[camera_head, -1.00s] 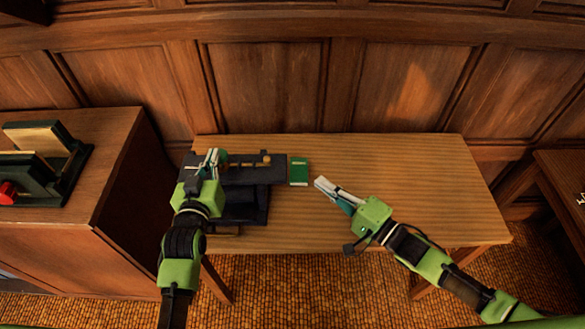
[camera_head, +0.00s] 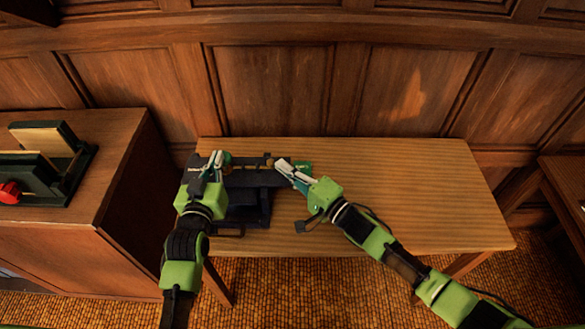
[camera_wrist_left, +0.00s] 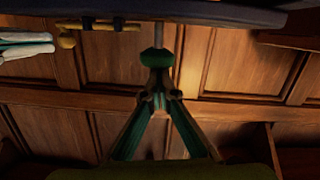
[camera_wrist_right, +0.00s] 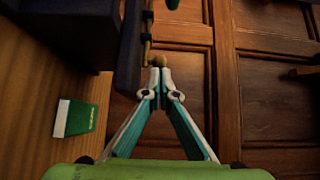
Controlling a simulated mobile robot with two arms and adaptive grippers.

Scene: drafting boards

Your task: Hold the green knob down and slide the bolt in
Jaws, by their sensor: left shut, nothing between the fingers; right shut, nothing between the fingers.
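The green knob (camera_wrist_left: 155,57) sits on a grey stem in the left wrist view. My left gripper (camera_head: 216,160) is shut and empty, its tips at the knob and seemingly touching it. The bolt (camera_wrist_left: 100,24) is a brass rod on the dark fixture (camera_head: 258,179), with a round brass handle (camera_wrist_right: 159,61). My right gripper (camera_head: 280,164) is shut and empty. Its tips are right beside the brass handle, on its right in the head view; contact is hard to tell. In the head view my left gripper partly hides the green knob.
The table's right half (camera_head: 410,190) is clear. A cabinet (camera_head: 110,135) with a dark green device stands at left.

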